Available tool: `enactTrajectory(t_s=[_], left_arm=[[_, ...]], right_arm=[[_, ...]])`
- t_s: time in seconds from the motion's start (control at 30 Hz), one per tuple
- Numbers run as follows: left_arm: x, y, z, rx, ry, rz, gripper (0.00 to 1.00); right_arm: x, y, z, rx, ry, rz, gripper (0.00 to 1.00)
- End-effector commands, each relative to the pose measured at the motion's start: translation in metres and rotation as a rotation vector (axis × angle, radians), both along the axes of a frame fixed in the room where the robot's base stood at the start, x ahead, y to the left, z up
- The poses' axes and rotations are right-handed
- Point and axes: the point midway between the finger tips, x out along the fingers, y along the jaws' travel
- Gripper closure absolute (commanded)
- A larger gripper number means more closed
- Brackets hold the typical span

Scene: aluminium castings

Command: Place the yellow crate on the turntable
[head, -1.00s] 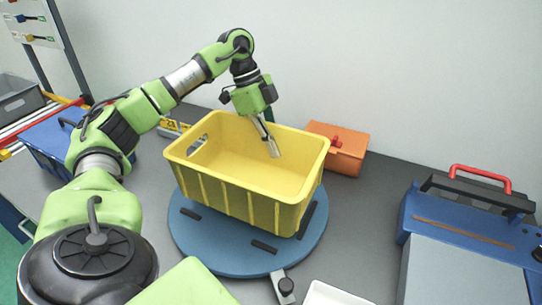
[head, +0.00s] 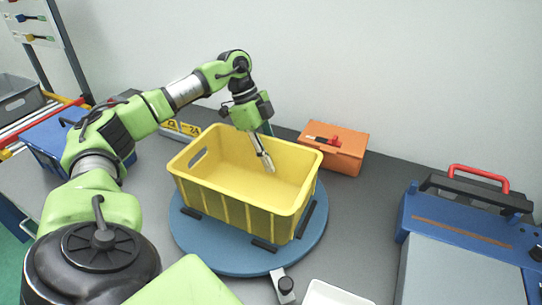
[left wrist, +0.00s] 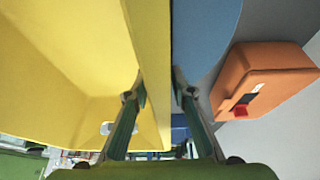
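The yellow crate (head: 235,207) is upright over the round blue turntable (head: 205,248), between its black stops. Its base looks on or very close to the disc; I cannot tell if it touches. My left gripper (head: 266,162) is at the crate's far wall, one finger inside and the other hidden behind it. The turntable also shows there (left wrist: 205,30). My right gripper is not in view.
An orange box (head: 345,155) with a red part on top stands behind right of the turntable. A blue box (head: 50,145) is at left. A blue device with a red handle (head: 480,178) is at right. A white tray (head: 330,295) lies at the front edge.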

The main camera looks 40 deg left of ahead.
Motion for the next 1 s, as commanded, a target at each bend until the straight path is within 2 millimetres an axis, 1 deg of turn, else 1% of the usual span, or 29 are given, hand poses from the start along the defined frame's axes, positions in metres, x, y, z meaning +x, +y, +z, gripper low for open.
enactTrajectory(t_s=[0.17, 0.27, 0.37, 0.6, 0.7, 0.83, 1.0], left_arm=[[0.0, 0.0, 0.001, -0.001, -0.001, 0.0, 0.77], [0.0, 0.003, 0.008, 0.0, -0.002, 0.001, 0.77], [-0.001, 0.008, 0.022, -0.001, -0.004, 0.001, 0.77], [-0.006, 0.027, 0.071, -0.001, -0.005, 0.002, 0.77], [-0.008, 0.034, 0.088, -0.002, -0.005, 0.001, 0.77], [-0.01, 0.041, 0.104, -0.001, -0.003, 0.0, 0.77], [-0.011, 0.045, 0.112, 0.0, 0.0, 0.0, 0.77]], right_arm=[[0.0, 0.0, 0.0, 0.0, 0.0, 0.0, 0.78], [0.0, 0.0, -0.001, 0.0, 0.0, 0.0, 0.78], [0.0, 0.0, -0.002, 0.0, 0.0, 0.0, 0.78], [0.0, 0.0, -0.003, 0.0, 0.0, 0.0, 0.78], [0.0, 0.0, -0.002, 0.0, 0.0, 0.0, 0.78], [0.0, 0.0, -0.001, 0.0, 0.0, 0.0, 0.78], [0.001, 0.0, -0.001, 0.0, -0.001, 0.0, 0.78]])
